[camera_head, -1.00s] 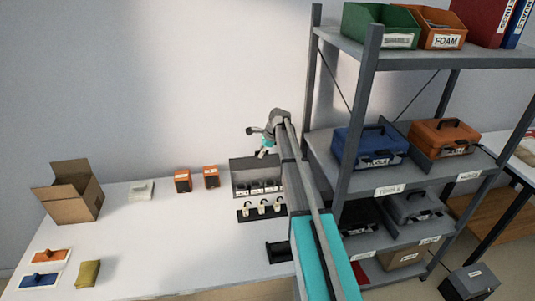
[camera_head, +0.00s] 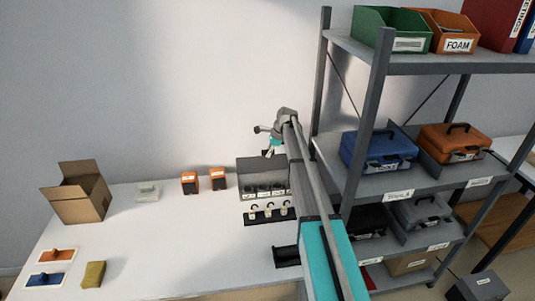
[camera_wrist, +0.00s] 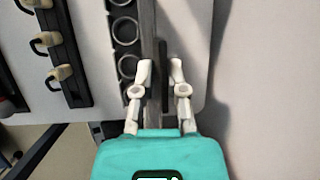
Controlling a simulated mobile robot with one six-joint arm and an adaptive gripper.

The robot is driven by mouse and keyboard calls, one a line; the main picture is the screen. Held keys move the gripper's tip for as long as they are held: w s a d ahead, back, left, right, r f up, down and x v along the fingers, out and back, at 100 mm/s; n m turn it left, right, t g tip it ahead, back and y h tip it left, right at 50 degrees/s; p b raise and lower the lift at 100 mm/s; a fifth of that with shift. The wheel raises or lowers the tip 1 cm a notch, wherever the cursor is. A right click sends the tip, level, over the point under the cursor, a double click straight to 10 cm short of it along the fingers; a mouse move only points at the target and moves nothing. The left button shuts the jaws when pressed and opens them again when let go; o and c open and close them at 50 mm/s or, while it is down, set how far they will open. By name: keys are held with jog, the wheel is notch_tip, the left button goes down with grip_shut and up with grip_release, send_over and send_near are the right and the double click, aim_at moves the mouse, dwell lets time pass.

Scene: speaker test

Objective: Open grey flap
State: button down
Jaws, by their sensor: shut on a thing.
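The grey flap (camera_head: 262,172) stands raised at the back of a row of dark round sockets (camera_head: 264,189) on the white table. My gripper (camera_head: 269,152) is at the flap's top edge, mostly small and partly hidden by my arm. In the wrist view, my gripper (camera_wrist: 160,70) is shut with its two pale fingers around a thin dark bar at the flap (camera_wrist: 148,40), which shows nearly edge-on. The sockets (camera_wrist: 126,30) lie just left of it.
A dark strip with several pale plugs (camera_head: 268,211) lies in front of the sockets. Two orange boxes (camera_head: 203,181) and a cardboard box (camera_head: 80,195) stand to the left. A metal shelf (camera_head: 375,110) stands close on the right. The table's middle is clear.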

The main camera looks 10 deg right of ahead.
jog(key=shift+w+a, duration=0.15)
jog(key=c, duration=0.8)
grip_release()
jog(key=shift+w+f, duration=0.1)
